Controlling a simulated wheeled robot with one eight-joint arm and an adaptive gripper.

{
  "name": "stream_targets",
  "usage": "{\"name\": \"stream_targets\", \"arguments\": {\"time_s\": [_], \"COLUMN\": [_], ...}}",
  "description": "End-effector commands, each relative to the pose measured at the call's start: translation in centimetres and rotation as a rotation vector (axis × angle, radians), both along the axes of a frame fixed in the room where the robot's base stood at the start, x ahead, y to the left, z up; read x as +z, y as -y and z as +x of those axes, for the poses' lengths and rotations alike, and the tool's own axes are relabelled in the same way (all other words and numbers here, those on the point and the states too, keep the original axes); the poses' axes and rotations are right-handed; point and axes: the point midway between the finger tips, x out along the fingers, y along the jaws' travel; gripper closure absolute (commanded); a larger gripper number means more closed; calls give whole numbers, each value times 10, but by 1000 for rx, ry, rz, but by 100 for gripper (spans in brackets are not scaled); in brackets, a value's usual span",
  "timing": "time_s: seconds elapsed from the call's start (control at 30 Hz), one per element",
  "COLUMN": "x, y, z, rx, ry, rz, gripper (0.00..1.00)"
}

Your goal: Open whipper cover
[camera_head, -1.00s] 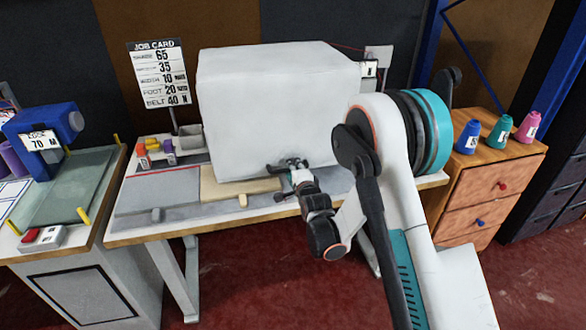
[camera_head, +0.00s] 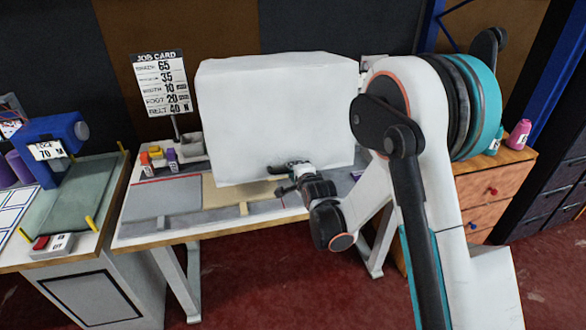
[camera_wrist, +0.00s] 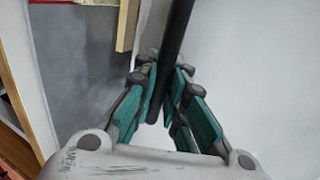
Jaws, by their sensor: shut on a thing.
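The large white box-shaped whipper cover (camera_head: 270,115) sits on the worktable, closed down at its front as far as I can see. My gripper (camera_head: 277,170) is at the lower middle of its front face. In the wrist view, my gripper (camera_wrist: 161,85) is shut on a dark round bar (camera_wrist: 177,40), which runs between the fingers. The cover's white face (camera_wrist: 250,70) fills the right of that view. In the head view the bar is mostly hidden by the fingers, and my arm hides the table's right part.
The worktable (camera_head: 165,200) has grey and beige panels in front of the cover. A blue machine (camera_head: 50,140) is further left, a wooden drawer cabinet (camera_head: 490,190) right.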

Motion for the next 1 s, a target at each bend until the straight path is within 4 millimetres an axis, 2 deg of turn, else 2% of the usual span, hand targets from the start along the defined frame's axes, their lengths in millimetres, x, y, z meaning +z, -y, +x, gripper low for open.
{"name": "stream_targets", "arguments": {"time_s": [0.03, 0.5, 0.73, 1.0], "x": [24, 153, 218, 296], "y": [2, 12, 14, 14], "z": [-7, -42, -50, -50], "rx": [0, 0, 1, 0], "ry": [-27, -283, -406, -552], "rz": [-7, -81, -118, -160], "gripper": [100, 100, 100, 100]}}
